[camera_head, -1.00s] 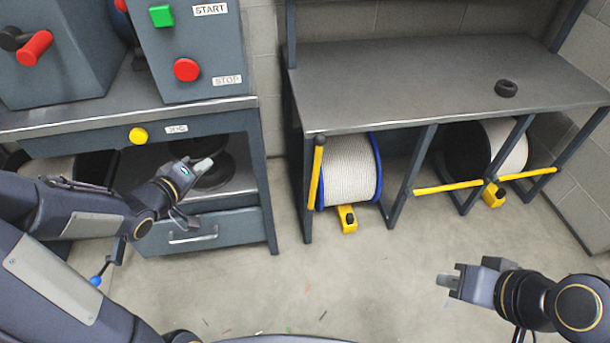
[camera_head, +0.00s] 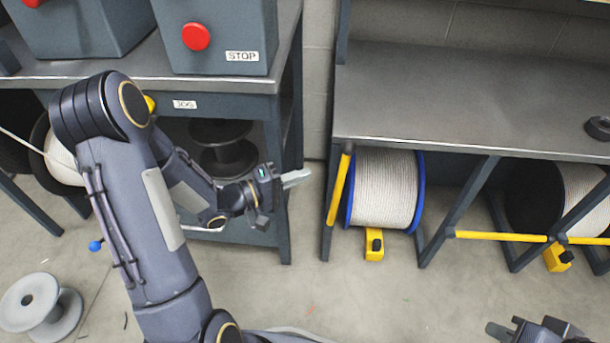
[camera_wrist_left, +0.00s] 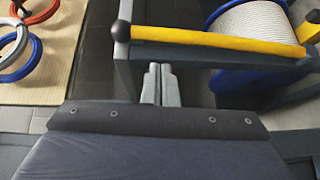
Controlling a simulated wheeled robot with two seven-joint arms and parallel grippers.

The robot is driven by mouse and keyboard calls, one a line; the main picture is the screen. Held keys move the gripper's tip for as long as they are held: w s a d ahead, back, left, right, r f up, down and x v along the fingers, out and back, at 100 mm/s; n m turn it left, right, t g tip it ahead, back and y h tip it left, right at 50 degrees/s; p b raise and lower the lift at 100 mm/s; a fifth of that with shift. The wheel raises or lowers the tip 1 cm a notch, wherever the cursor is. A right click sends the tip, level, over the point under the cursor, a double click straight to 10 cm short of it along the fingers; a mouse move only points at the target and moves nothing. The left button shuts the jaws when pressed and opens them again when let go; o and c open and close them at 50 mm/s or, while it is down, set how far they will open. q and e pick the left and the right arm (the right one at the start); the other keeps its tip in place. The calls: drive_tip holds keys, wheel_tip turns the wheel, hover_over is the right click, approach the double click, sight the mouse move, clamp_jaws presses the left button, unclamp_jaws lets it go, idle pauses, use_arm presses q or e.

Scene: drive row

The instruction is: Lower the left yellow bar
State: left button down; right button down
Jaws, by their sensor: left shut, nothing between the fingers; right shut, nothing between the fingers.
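The left yellow bar (camera_head: 338,188) stands nearly upright along the left post of the rack, with a dark knob at its top. It is beside a blue-rimmed spool of white rope (camera_head: 384,190). My left gripper (camera_head: 300,177) is shut and empty, a little left of the bar and apart from it. In the left wrist view the bar (camera_wrist_left: 215,41) runs across the top, beyond the shut fingertips (camera_wrist_left: 158,70), its knob at the left end. My right gripper (camera_head: 497,330) is shut and empty low at the right, over the floor.
A second yellow bar (camera_head: 500,236) lies level across the right bay. The bench with the STOP button (camera_head: 196,36) is at left. An empty grey spool (camera_head: 40,306) lies at lower left. Floor before the rack is clear.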

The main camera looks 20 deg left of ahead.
use_arm(q)
drive_tip(key=b+x, duration=0.2)
drive_tip(key=x, duration=0.5)
drive_tip(key=shift+w+d, duration=0.15)
